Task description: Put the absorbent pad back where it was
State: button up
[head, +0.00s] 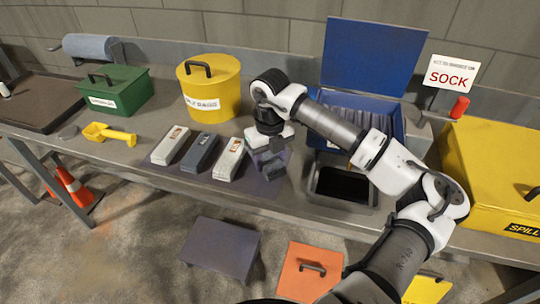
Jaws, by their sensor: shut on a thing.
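My gripper (269,160) points down over the bench, to the right of a row of three long packs. It is shut on a small grey piece that I take to be the absorbent pad; the fingers hide much of it, and its outline is hard to tell. A dark purple-grey mat (222,191) lies flat under the row and under my gripper. The row has a white pack (170,146), a dark grey pack (200,152) and another white pack (229,159). I cannot tell whether the held piece touches the mat.
A dark open tray (343,186) and an open blue case (372,57) stand right of my gripper. A yellow bucket (208,86), green box (115,90) and yellow scoop (109,134) are left. A yellow spill box (498,170) and SOCK sign (451,73) are right.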

aim_at(270, 160)
jog(key=shift+f+b, duration=0.35)
jog(key=shift+b, duration=0.1)
jog(key=shift+f+b, duration=0.25)
jog(key=shift+b, duration=0.15)
jog(key=o, duration=1.1)
jog(key=shift+c, duration=0.2)
jog(key=shift+r, duration=0.1)
jog(key=shift+r+p, duration=0.85)
notch_tip(270, 160, up, 11)
jog(key=b, duration=0.3)
jog(key=shift+r, duration=0.2)
